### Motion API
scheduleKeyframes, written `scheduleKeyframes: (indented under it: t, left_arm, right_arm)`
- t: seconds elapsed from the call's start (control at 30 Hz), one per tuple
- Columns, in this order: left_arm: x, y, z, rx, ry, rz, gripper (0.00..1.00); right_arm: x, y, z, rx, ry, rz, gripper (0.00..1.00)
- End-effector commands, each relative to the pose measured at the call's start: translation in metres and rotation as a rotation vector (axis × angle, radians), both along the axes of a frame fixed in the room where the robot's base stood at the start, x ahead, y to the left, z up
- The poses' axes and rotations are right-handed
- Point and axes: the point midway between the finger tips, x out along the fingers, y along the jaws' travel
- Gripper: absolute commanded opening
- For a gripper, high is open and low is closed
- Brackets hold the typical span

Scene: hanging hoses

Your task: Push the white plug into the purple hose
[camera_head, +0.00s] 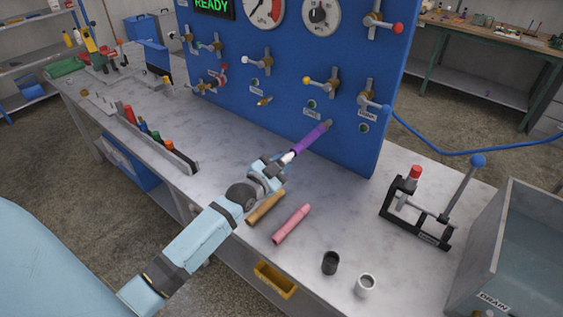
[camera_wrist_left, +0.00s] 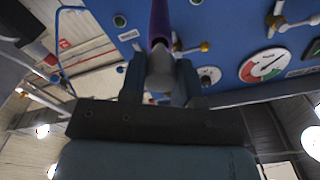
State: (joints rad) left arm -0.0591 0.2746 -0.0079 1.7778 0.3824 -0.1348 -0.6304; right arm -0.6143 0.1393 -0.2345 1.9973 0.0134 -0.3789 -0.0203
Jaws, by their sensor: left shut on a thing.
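The purple hose (camera_head: 312,138) sticks out from the blue panel, sloping down toward my left gripper. It also shows in the left wrist view (camera_wrist_left: 160,24). The white plug (camera_head: 288,157) is at the hose's near end, in line with it; it looks grey in the left wrist view (camera_wrist_left: 160,70). The two meet in both views, but I cannot tell how deep the plug sits. My left gripper (camera_head: 281,164) is shut on the plug, with a finger on each side of it in the left wrist view (camera_wrist_left: 160,84). My right gripper is not in view.
The blue panel (camera_head: 285,85) carries valves and gauges. A tan hose (camera_head: 265,208) and a pink hose (camera_head: 291,223) lie on the bench. A black cup (camera_head: 331,262), a white cup (camera_head: 365,285), a lever press (camera_head: 420,210) and a grey tank (camera_head: 478,262) stand to the right.

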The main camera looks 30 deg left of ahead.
Motion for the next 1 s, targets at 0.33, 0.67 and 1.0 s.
scheduleKeyframes:
  t: [0.33,0.67,1.0]
  left_arm:
    - [0.0008,0.0,0.0001,-0.001,0.0,0.0,0.07]
    - [0.0069,-0.0007,0.0003,-0.001,0.0,0.0,0.07]
    - [0.009,-0.0007,0.0,-0.001,0.0,0.0,0.07]
  right_arm:
    - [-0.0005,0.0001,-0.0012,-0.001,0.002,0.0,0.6]
    - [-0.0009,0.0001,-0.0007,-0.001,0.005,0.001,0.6]
    - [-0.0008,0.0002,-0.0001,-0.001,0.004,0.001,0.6]
